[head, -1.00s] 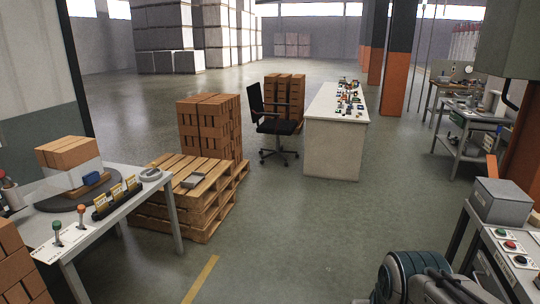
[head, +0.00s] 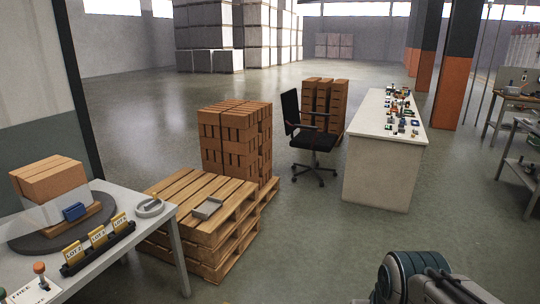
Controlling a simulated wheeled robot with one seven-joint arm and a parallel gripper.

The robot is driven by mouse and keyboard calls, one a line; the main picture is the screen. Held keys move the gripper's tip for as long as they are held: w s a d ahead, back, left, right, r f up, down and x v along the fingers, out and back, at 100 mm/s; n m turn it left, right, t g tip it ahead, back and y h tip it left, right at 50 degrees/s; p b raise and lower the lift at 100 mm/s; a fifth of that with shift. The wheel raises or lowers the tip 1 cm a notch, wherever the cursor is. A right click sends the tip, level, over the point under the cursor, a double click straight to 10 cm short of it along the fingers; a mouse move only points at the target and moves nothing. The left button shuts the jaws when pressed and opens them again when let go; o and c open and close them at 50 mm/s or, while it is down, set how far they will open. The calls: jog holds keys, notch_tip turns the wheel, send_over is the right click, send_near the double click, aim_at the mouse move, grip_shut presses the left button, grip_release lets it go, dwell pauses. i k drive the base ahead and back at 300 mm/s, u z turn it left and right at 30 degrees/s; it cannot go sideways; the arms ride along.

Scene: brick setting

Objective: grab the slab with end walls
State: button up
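A small grey slab with raised walls (head: 207,208) lies on top of the stacked wooden pallets (head: 180,193), near their front right corner. It appears to be the slab with end walls, though it is small in the picture. Nothing touches it from above. Part of my own arm shows at the bottom right, well apart from the slab. My gripper itself is not in view.
A stack of bricks (head: 236,140) stands behind the slab. At left is a table (head: 160,225) with a turntable (head: 30,238), bricks, and lot cards (head: 98,237). An office chair (head: 313,138) and white bench (head: 385,170) stand beyond. Floor (head: 300,245) is clear in front.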

aim_at(208, 208)
jog(key=u, duration=0.35)
jog(key=i, duration=1.85)
jog(key=u, duration=0.95)
jog(key=i, duration=1.8)
jog(key=u, duration=0.4)
